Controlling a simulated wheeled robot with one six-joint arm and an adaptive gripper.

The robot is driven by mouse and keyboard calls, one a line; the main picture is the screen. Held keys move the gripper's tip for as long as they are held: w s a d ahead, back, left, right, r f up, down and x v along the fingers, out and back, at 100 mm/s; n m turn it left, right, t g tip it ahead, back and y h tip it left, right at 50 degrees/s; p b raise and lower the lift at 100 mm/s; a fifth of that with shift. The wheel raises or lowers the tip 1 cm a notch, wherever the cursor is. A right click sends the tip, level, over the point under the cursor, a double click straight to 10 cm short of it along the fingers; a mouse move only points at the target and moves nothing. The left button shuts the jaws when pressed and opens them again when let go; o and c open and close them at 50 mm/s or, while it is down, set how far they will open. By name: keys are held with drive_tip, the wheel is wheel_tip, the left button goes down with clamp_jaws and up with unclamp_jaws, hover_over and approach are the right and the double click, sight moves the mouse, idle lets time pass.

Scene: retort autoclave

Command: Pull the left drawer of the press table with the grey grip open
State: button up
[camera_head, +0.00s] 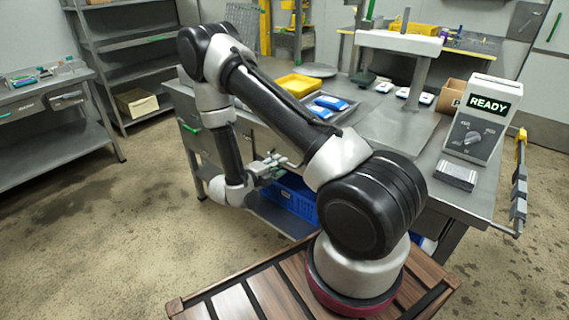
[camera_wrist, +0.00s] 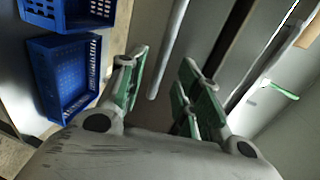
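The press table (camera_head: 390,125) stands in the middle of the head view, with drawer fronts along its near side. In the wrist view a long grey grip (camera_wrist: 172,45) lies in the gap between my fingers, in front of a drawer front. My gripper (camera_head: 272,167) is at the table's near side, below the top edge; its green-padded fingers (camera_wrist: 165,75) are apart. I cannot tell whether either finger touches the grip. My arm hides much of the drawer front in the head view, and I cannot see any opening there.
A green grip (camera_wrist: 280,90) is to the right in the wrist view. Blue crates (camera_wrist: 65,80) sit below the drawers, also seen in the head view (camera_head: 297,203). A control box reading READY (camera_head: 480,118) stands on the table. Bare floor (camera_head: 130,220) lies to the left.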

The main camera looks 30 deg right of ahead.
drive_tip(key=shift+x, duration=2.2)
clamp_jaws()
